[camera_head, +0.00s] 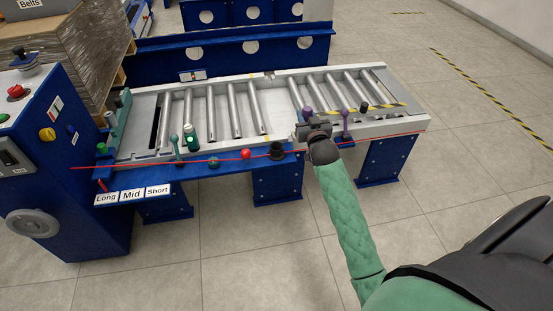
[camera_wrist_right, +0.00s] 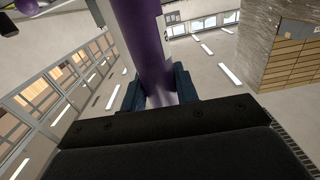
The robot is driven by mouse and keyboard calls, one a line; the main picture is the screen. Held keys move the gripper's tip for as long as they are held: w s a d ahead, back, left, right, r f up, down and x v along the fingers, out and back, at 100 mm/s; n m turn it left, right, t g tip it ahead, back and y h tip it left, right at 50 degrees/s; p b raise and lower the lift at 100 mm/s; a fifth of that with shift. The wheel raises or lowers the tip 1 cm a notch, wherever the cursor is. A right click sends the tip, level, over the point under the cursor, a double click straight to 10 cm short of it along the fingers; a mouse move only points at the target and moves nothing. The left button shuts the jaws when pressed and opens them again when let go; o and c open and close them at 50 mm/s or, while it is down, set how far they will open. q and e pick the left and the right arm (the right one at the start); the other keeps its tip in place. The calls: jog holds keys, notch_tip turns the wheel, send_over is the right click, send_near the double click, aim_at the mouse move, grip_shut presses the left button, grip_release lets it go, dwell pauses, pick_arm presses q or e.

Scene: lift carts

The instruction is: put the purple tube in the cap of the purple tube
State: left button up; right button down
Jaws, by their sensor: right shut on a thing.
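My right gripper (camera_head: 314,130) comes in from the lower right, at the front edge of the roller conveyor. It is shut on a purple tube, whose purple top (camera_head: 308,112) shows just above the jaws. In the right wrist view the purple tube (camera_wrist_right: 149,40) stands between the dark fingers (camera_wrist_right: 160,92). A second purple piece (camera_head: 345,122), thin with a rounded top, stands upright just right of the gripper, apart from the held tube. I cannot tell for sure whether it is the cap. My left gripper is not in view.
A green knobbed piece (camera_head: 174,143) and a green cylinder (camera_head: 190,137) stand at the conveyor's left front. A red ball (camera_head: 246,154) and a black cup-like piece (camera_head: 277,150) are along the blue front ledge. A blue control cabinet (camera_head: 60,190) stands at left.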

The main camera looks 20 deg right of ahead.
jog(key=shift+s+a+r, duration=0.1)
jog(key=shift+s+a, duration=0.15)
jog(key=shift+s, duration=0.2)
jog(key=shift+w+a, duration=0.15)
jog(key=w+a+f+b, duration=0.2)
jog(key=w+a+f, duration=0.4)
jog(key=w+f, duration=0.3)
notch_tip(320, 180, down, 2)
jog(key=shift+a+f, duration=0.1)
jog(key=shift+a, duration=0.1)
jog(key=c, duration=1.1)
grip_release()
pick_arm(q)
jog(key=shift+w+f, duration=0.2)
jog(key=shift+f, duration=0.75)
pick_arm(e)
jog(key=shift+o, duration=0.2)
